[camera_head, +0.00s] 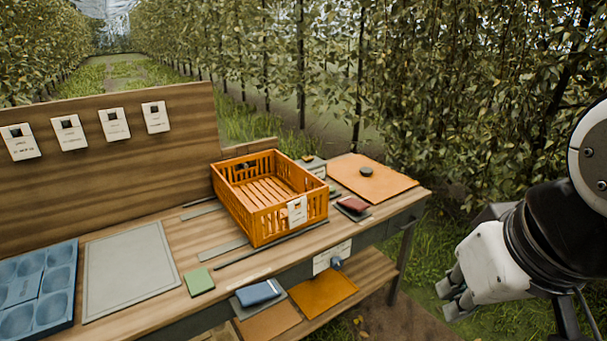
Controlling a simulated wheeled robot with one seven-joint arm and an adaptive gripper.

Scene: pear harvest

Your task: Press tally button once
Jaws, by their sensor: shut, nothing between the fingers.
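A small grey box (312,166) with a white label and a dark top stands behind the right end of the orange crate; it may be the tally counter, but the crate partly hides it and I cannot make out a button. My gripper (448,298) is at the right, off the table's right end. Its fingers are shut and empty, pointing left and down, well apart from the grey box.
The slatted orange crate (262,238) stands mid-table, empty. An orange mat (395,183) bears a dark round object (366,171). A dark red item (353,204), green pad (199,281), grey mat (130,265) and blue tray (40,285) also lie there. A tagged backboard (110,180) rises behind.

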